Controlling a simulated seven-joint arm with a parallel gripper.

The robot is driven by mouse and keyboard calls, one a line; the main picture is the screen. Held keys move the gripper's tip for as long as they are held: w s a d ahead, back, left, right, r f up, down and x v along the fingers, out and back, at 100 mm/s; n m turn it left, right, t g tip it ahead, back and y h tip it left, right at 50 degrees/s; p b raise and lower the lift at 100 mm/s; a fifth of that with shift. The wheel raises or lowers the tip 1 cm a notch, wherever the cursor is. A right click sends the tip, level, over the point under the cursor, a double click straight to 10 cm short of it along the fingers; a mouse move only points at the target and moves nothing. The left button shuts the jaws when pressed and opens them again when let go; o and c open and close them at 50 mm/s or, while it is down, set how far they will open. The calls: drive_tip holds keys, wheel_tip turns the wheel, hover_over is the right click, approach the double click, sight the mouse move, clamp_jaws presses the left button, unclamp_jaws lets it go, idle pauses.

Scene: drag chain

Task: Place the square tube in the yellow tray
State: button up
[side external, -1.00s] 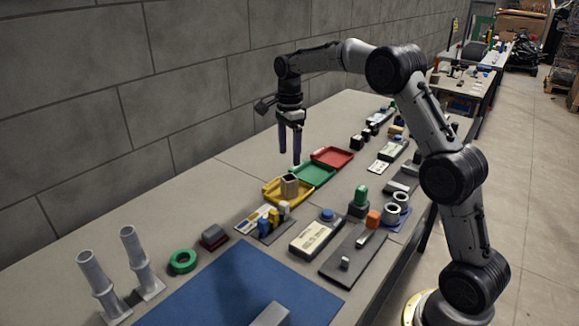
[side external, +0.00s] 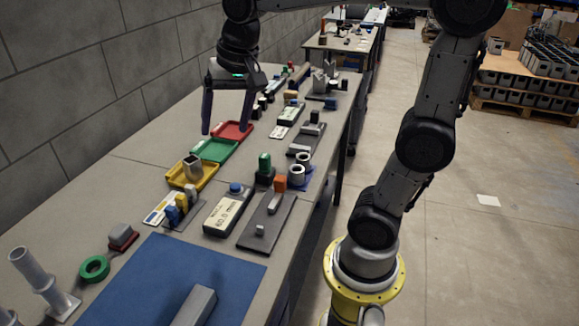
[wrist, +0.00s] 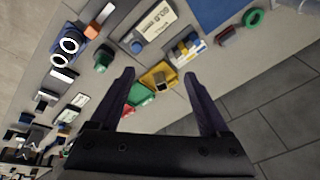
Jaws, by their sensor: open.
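The square tube (side external: 193,167) is a short hollow tan-grey piece standing on end in the yellow tray (side external: 208,182). The tube also shows in the wrist view (wrist: 161,81), inside the yellow tray (wrist: 147,77). My gripper (side external: 226,132) is open and empty, its fingers pointing down. It is above the table, beyond the yellow tray and near the green and red trays in the side view. In the wrist view the tube and tray appear between the fingers of my gripper (wrist: 160,73), apart from them.
A green tray (side external: 215,150) and a red tray (side external: 234,131) line up behind the yellow one. A card with small blue and yellow parts (side external: 175,209), a gauge box (side external: 227,212) and a blue mat (side external: 150,280) lie in front. Several fixtures crowd the right side.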

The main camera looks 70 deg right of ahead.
drive_tip(key=s+a+f+n+t, duration=0.1)
drive_tip(key=s+f+n, duration=0.1)
drive_tip(key=s+n, duration=0.2)
drive_tip(key=s+a+f+n+t, duration=0.1)
drive_tip(key=s+n, duration=0.4)
drive_tip(key=s, duration=0.5)
wheel_tip(320, 180, down, 3)
drive_tip(key=shift+a+r, duration=0.2)
drive_tip(key=shift+a, duration=0.5)
